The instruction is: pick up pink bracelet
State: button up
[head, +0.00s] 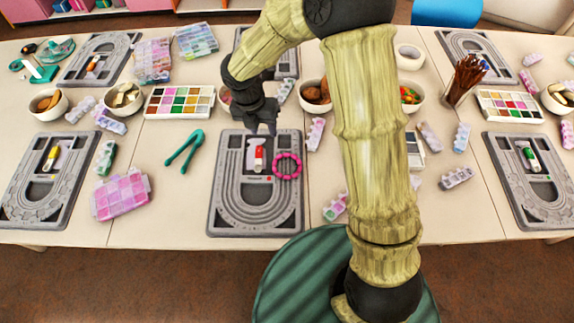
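The pink bracelet (287,165) is a ring of bright pink beads. It lies on the right part of the grey bead board (222,214) at the front centre of the table, beside a small red-and-white tube (259,157). My gripper (262,130) hangs over the back edge of that board, up and to the left of the bracelet and apart from it. Its two dark fingertips look spread with nothing between them. The bracelet is in full view.
Green pliers (184,147) and a pink bead case (121,194) lie left of the board. A paint-like bead tray (180,102) and bowls (313,95) stand behind. My arm hides part of the table to the right. Small bead packs (316,134) lie near the board.

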send_over(274, 162)
jog(key=f, duration=1.1)
jog(key=shift+s+a+f, duration=0.15)
jog(key=shift+a+f, duration=0.05)
jog(key=shift+f, duration=0.2)
jog(key=shift+d+f, duration=0.1)
jog(key=shift+f, duration=2.55)
grip_shut()
